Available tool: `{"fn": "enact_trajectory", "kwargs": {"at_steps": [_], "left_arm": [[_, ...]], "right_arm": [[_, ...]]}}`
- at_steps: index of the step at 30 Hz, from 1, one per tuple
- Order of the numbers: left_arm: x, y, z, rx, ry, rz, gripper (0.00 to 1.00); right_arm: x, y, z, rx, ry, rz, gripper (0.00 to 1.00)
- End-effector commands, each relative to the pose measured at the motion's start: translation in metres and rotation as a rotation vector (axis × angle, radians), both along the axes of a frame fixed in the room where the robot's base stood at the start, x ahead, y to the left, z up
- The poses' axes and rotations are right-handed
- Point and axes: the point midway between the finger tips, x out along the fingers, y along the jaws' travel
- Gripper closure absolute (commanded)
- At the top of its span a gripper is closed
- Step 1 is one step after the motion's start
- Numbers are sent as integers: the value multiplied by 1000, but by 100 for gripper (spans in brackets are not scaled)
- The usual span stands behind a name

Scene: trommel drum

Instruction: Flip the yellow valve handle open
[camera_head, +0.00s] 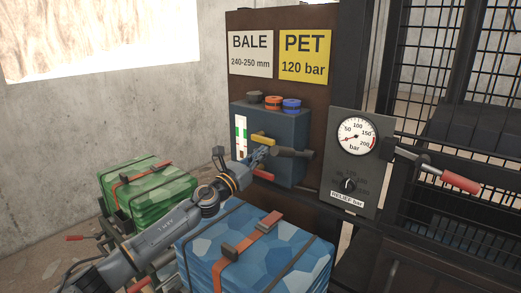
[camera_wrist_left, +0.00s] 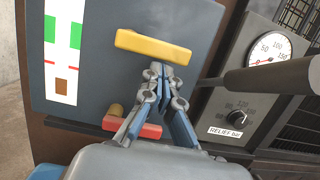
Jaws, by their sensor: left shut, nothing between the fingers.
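The yellow valve handle (camera_head: 263,139) is a short bar on the front of the blue-grey box (camera_head: 287,128). In the left wrist view the yellow handle (camera_wrist_left: 152,47) lies nearly level, slightly lower at its right end. My left gripper (camera_head: 262,155) comes in from the left, just below the handle. In the left wrist view its closed fingertips (camera_wrist_left: 160,68) are right under the handle's middle, with nothing between them. I cannot tell whether they touch it. My right gripper is in neither view.
A red handle (camera_wrist_left: 135,128) sits lower on the box, partly behind my left fingers. A dark rod (camera_head: 294,152) sticks out to the right of the gripper. The gauge panel (camera_head: 356,165) stands further right. Blue (camera_head: 300,262) and green (camera_head: 150,190) bales lie below and left.

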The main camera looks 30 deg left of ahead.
Motion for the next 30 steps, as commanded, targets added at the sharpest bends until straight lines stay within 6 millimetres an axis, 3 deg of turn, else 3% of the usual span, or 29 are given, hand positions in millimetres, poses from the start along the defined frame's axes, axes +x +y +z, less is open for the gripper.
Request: {"fn": "enact_trajectory", "kwargs": {"at_steps": [30], "left_arm": [[0,3,6,-115,8,0,100]], "right_arm": [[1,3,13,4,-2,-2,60]]}}
